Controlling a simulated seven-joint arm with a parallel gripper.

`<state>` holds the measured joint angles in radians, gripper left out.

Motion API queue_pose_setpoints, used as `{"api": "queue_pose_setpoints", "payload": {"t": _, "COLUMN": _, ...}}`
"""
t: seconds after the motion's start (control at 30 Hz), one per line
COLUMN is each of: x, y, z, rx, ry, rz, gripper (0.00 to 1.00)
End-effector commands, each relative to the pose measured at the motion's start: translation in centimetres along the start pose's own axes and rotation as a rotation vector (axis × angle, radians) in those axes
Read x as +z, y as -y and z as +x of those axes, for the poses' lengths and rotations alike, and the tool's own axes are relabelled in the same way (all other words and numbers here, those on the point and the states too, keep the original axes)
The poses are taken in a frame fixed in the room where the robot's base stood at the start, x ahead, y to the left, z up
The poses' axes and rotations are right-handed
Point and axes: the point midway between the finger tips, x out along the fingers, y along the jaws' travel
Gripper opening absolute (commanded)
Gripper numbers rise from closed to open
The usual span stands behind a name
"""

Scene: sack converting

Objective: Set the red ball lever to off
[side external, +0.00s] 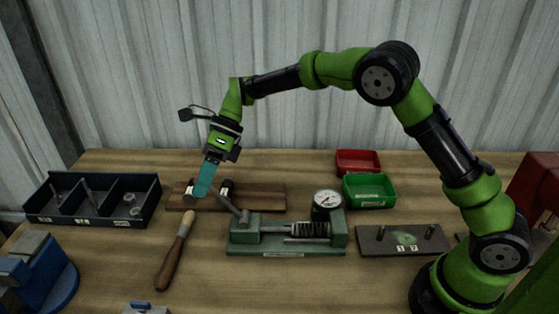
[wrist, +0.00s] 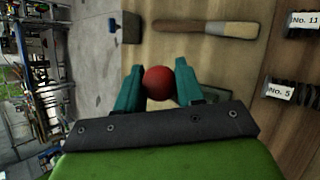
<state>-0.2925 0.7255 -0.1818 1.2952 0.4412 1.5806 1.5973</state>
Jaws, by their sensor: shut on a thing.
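The red ball (wrist: 158,83) sits between the two teal fingers of my gripper (wrist: 159,80) in the wrist view, with a finger at each side. In the side view my gripper (side external: 203,188) points down at the upper end of the grey lever rod (side external: 231,204), and its fingers hide the ball. The rod tilts up and left from the left end of a green fixture (side external: 285,250), which carries a spring and a round dial gauge (side external: 327,199). My gripper is shut on the ball. No on or off marking can be read.
A tool with a wooden handle (side external: 174,260) lies in front of my gripper. A wooden board (side external: 262,195) lies behind it. A dark compartment tray (side external: 88,217) stands left, and green (side external: 370,203) and red (side external: 357,170) bins stand behind right. A pegged plate (side external: 380,246) lies right of the fixture.

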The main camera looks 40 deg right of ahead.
Motion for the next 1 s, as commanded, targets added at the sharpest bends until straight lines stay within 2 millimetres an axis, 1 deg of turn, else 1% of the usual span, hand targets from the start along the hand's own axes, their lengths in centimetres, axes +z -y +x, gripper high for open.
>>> {"api": "queue_pose_setpoints", "payload": {"t": 0.07, "x": -0.3, "y": 0.3, "z": 0.1, "rx": -0.004, "ry": -0.006, "rz": 0.003, "gripper": 0.0}}
{"api": "queue_pose_setpoints", "payload": {"t": 0.1, "x": -0.3, "y": 0.3, "z": 0.1, "rx": -0.004, "ry": -0.006, "rz": 0.003, "gripper": 0.4}}
{"api": "queue_pose_setpoints", "payload": {"t": 0.23, "x": -0.3, "y": 0.3, "z": 0.1, "rx": -0.003, "ry": -0.005, "rz": 0.003, "gripper": 0.6}}
{"api": "queue_pose_setpoints", "payload": {"t": 0.53, "x": -0.1, "y": 0.1, "z": -0.1, "rx": -0.002, "ry": -0.002, "rz": 0.001, "gripper": 0.61}}
{"api": "queue_pose_setpoints", "payload": {"t": 0.67, "x": -0.1, "y": 0.2, "z": -1.1, "rx": -0.003, "ry": 0.001, "rz": 0.001, "gripper": 0.61}}
{"api": "queue_pose_setpoints", "payload": {"t": 0.77, "x": -0.1, "y": 0.1, "z": -2.9, "rx": -0.004, "ry": 0.002, "rz": 0.001, "gripper": 0.61}}
{"api": "queue_pose_setpoints", "payload": {"t": 1.0, "x": -0.1, "y": 0.2, "z": -8.7, "rx": -0.007, "ry": 0.002, "rz": 0.002, "gripper": 0.61}}
